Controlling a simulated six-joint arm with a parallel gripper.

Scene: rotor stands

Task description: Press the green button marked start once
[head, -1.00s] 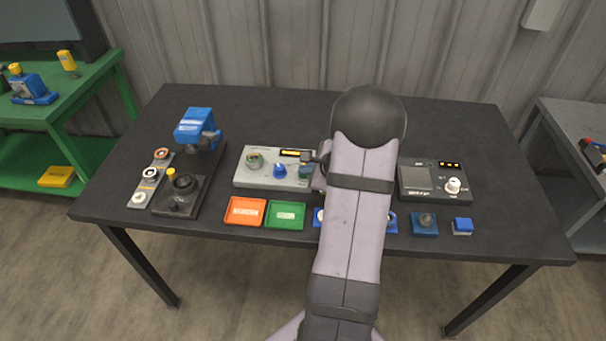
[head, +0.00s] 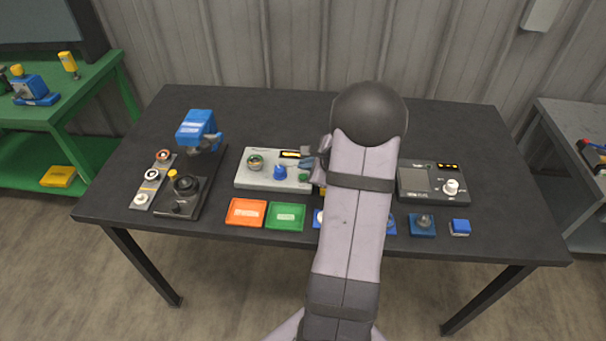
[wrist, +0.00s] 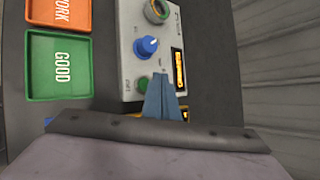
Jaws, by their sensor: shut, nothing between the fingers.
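The grey control panel (head: 246,181) lies on the dark table. It carries a ringed round part (head: 255,163), a blue knob (head: 280,172), an amber display (head: 290,154) and a green button (head: 303,178) at its right end. In the wrist view the green button (wrist: 145,83) is partly hidden by my gripper (wrist: 161,78). The blue-grey fingers are together and empty, just beside the button, between it and the amber display. Whether they touch the panel I cannot tell. In the head view my gripper (head: 307,164) is at the panel's right end. The button's marking is not readable.
Orange (head: 246,212) and green (head: 285,216) trays lie in front of the panel. A blue-topped device (head: 198,128) stands left. A dark panel with a white knob (head: 451,187) and small blue blocks (head: 460,228) are right. My arm hides the table's middle.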

